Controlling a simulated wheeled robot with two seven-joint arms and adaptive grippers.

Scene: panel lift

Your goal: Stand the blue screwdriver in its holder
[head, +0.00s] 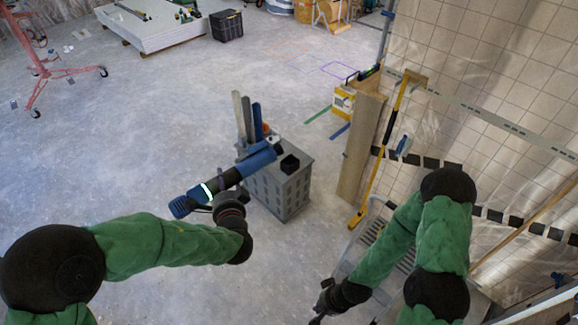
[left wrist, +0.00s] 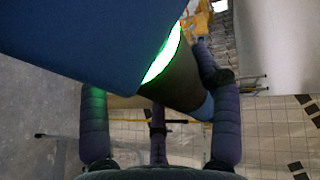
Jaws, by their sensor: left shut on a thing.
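The blue screwdriver (head: 258,161) is a thick blue and black tool with a glowing green ring. My left gripper (head: 229,200) is shut on its dark middle part and holds it tilted, its upper right end above the grey cabinet. In the left wrist view the screwdriver (left wrist: 90,45) fills the top, crossing between the fingers (left wrist: 160,110).
The grey cabinet (head: 283,195) stands on open concrete floor. Several upright grey and blue strips (head: 247,118) rise at its back left. A wooden board (head: 361,148) and a yellow-handled pole (head: 381,160) lean near the tiled wall. A stepladder (head: 373,232) is near my right arm.

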